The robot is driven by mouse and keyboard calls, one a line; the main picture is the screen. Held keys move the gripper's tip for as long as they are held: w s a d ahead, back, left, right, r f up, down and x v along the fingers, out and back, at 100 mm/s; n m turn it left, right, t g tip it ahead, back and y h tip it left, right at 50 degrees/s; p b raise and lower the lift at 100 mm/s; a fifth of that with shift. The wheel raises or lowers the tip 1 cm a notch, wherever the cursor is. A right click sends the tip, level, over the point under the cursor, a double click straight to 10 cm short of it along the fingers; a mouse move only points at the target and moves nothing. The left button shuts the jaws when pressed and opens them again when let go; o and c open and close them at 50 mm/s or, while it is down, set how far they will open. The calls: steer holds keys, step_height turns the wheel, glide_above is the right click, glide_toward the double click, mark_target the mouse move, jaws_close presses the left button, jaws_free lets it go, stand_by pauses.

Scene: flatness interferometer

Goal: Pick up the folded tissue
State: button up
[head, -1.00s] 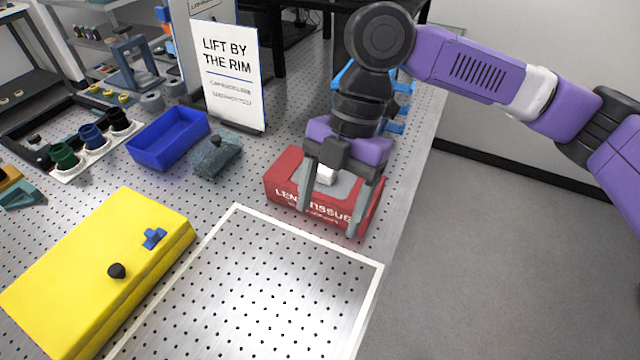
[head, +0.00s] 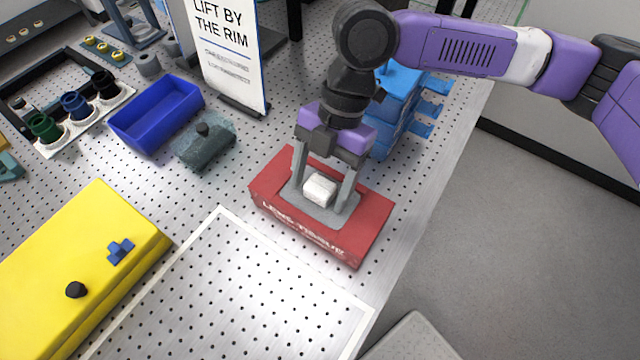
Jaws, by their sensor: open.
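The folded tissue (head: 320,189) is a small white block on the grey top panel of the red lens tissue box (head: 355,245). The box lies on the perforated metal table, near its right edge. My gripper (head: 323,203) points down over the box. Its jaws are open, with one finger to the left of the tissue and the other to the right. The fingertips are down near the grey panel. I cannot tell whether either finger touches the tissue.
A blue stack of trays (head: 398,105) stands close behind my gripper. A sign (head: 226,50) stands behind left. A dark green lidded piece (head: 204,147), a blue bin (head: 156,115) and a yellow case (head: 75,265) are to the left. The white-outlined area (head: 240,300) in front is clear.

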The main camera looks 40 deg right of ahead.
mark_target(320, 185)
steer(key=shift+f, duration=0.1)
steer(key=shift+c, duration=0.2)
steer(key=c, duration=1.4)
steer(key=shift+o, duration=0.2)
step_height(320, 185, up, 20)
steer(key=shift+b, duration=0.4)
